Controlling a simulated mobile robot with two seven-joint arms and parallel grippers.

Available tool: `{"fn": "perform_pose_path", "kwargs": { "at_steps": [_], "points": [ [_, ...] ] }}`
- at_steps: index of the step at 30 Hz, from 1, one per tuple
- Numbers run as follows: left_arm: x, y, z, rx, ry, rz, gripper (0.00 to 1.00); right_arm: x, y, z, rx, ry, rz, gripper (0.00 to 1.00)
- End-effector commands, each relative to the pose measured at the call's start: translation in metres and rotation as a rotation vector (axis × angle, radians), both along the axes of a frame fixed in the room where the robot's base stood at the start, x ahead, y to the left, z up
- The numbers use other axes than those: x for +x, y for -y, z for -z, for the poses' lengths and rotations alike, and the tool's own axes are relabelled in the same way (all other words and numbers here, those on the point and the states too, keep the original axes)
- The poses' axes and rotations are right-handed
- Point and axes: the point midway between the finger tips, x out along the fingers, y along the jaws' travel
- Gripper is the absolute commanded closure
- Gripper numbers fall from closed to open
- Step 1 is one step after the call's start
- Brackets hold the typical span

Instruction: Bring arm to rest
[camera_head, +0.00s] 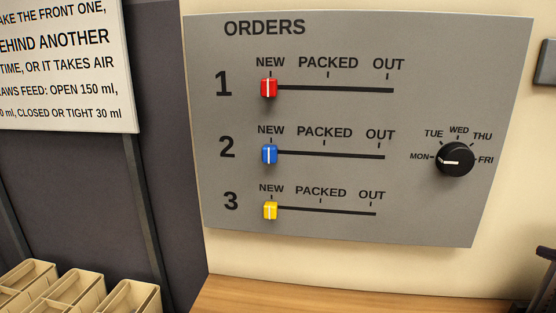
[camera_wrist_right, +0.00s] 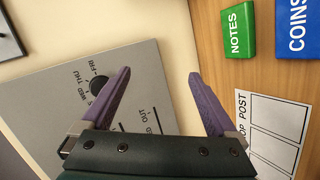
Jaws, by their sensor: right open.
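My right gripper (camera_wrist_right: 160,76) shows in the right wrist view with its two purple fingers spread apart and nothing between them. Behind it is the grey ORDERS board (camera_head: 340,225), seen tilted in that view (camera_wrist_right: 60,100), with the left finger in front of part of it. My left gripper is in neither view. At the bottom right edge of the head view is a dark shape that I cannot identify for certain.
The red (camera_head: 269,88), blue (camera_head: 269,154) and yellow (camera_head: 270,210) sliders stand at NEW. The black day knob (camera_head: 456,159) points to MON. Beige bins (camera_head: 130,297) stand at lower left. A green NOTES block (camera_wrist_right: 238,32) and blue COINS block (camera_wrist_right: 296,28) are by the wooden surface (camera_wrist_right: 215,75).

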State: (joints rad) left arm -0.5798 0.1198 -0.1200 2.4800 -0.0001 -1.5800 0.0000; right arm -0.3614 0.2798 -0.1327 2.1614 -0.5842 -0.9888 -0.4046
Motion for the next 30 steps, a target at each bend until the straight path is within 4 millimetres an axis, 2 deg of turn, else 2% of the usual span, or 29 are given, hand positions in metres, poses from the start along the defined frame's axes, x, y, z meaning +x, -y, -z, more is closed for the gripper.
{"fn": "perform_pose_path", "kwargs": {
  "at_steps": [1, 3, 6, 8, 9, 14, 27, 30],
  "points": [
    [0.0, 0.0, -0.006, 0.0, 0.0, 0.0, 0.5, -0.03, -0.016, 0.016, 0.216, -0.074, 0.102, 0.06],
    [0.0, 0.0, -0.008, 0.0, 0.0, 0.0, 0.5, -0.071, -0.044, 0.036, 0.481, -0.191, 0.237, 0.06],
    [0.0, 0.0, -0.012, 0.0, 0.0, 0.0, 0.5, -0.126, -0.089, 0.046, 0.773, -0.37, 0.396, 0.06],
    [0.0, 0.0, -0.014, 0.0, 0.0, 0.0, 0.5, -0.158, -0.116, 0.043, 0.915, -0.486, 0.477, 0.06],
    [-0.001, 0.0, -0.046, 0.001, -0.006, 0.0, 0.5, -0.154, -0.113, 0.01, 0.904, -0.475, 0.473, 0.06],
    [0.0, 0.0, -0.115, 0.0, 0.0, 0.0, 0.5, -0.153, -0.112, -0.056, 0.894, -0.471, 0.469, 0.06],
    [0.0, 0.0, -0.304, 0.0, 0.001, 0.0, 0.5, -0.152, -0.111, -0.245, 0.891, -0.469, 0.467, 0.06],
    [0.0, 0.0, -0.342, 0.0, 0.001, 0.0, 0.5, -0.152, -0.111, -0.283, 0.89, -0.47, 0.466, 0.06]
  ]
}}
